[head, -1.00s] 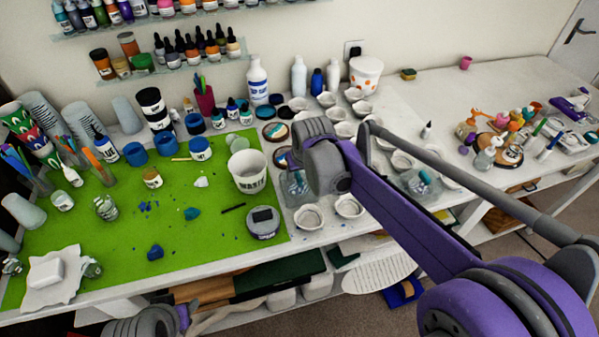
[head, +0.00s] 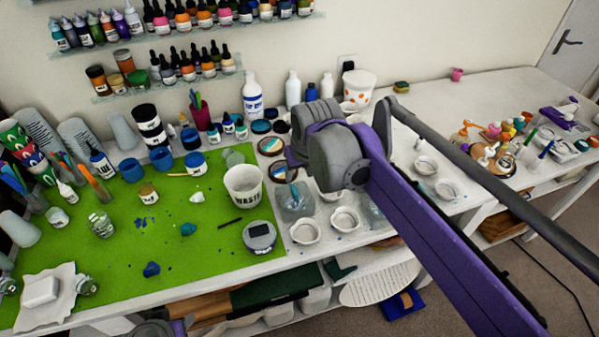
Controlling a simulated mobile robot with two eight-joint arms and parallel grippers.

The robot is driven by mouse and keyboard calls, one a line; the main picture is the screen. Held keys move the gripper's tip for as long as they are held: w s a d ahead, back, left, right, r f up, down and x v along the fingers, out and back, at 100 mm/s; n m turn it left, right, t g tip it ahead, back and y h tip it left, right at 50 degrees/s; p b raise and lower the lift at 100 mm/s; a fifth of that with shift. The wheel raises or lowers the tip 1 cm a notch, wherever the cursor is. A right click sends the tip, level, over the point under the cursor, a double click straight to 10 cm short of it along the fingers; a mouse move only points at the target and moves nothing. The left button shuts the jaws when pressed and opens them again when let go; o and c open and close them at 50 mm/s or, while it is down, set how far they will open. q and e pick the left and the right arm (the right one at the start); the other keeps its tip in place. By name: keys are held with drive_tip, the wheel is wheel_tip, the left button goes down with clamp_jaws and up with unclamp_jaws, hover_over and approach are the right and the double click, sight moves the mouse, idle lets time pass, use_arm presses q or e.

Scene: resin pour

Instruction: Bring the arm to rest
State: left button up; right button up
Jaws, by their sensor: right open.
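My right arm comes in from the right and ends over the middle of the workbench (head: 272,268). My right gripper (head: 314,122) is at its far end, largely hidden behind the grey wrist joint. It is open, and I see nothing held in it. It is above the bench area right of the white WASTE cup (head: 243,186). Only a small grey and purple part of my left arm shows at the bottom edge; the left gripper itself is not in view.
The green mat (head: 110,255) carries cups, jars and blue scraps. Small white dishes (head: 304,230) and a clear container (head: 296,200) stand below and beside the right arm. Bottles (head: 252,95) line the wall side. Painted pieces (head: 495,150) crowd the far right; bench before them is clearer.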

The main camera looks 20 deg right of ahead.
drive_tip(key=s+d+f, duration=0.1)
drive_tip(key=s+f, duration=0.5)
drive_tip(key=s, duration=0.4)
drive_tip(key=s+d+f+t, duration=0.1)
drive_tip(key=s+d+f, duration=0.1)
drive_tip(key=s+f, duration=0.5)
drive_tip(key=s, duration=0.4)
drive_tip(key=shift+f, duration=0.25)
